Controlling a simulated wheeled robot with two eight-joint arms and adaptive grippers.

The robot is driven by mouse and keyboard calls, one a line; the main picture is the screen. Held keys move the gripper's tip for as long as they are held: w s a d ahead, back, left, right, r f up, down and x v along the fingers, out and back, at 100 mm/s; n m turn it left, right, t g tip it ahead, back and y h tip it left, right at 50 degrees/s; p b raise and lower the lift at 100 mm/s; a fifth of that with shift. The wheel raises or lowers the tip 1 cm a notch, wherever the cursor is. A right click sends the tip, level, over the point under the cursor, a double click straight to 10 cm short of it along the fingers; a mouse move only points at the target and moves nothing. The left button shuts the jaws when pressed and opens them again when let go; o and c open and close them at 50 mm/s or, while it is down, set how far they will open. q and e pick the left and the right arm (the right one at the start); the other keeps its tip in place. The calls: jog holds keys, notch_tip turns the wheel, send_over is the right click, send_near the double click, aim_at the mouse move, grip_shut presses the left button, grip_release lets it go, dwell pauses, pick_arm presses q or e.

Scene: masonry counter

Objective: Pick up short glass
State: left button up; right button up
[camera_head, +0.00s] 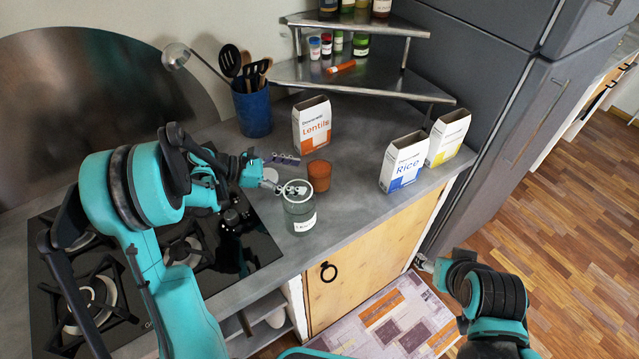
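A greenish see-through glass container (299,214) with a pale rim and a white label stands upright near the counter's front edge. A short orange-brown cup (319,177) stands just behind it to the right. I cannot tell for sure which one is the short glass. My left gripper (289,174) is open, its fingers spread. One finger is behind the glass container near the cup, and the other overlaps the container's rim; contact cannot be told. My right gripper (425,264) is low at the right, away from the counter, small and partly hidden by its arm.
A lentils box (312,125), a rice box (403,162) and a yellow-marked box (447,137) stand farther back. A blue utensil holder (252,111) stands behind my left arm. A stove (215,255) lies left; a metal corner shelf (365,80) is behind.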

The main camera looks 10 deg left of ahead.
aim_at(320, 177)
pick_arm(q)
jog(key=shift+x, duration=1.05)
jog(key=b+x, duration=0.2)
jog(key=x, duration=0.2)
jog(key=shift+w+d, duration=0.15)
jog(key=shift+w, duration=0.1)
jog(key=shift+w+d+f, duration=0.15)
jog(key=shift+w+d, duration=0.05)
jog(key=shift+d, duration=0.15)
jog(key=shift+a, duration=0.1)
jog(key=shift+c, duration=1.2)
jog(key=c, duration=1.4)
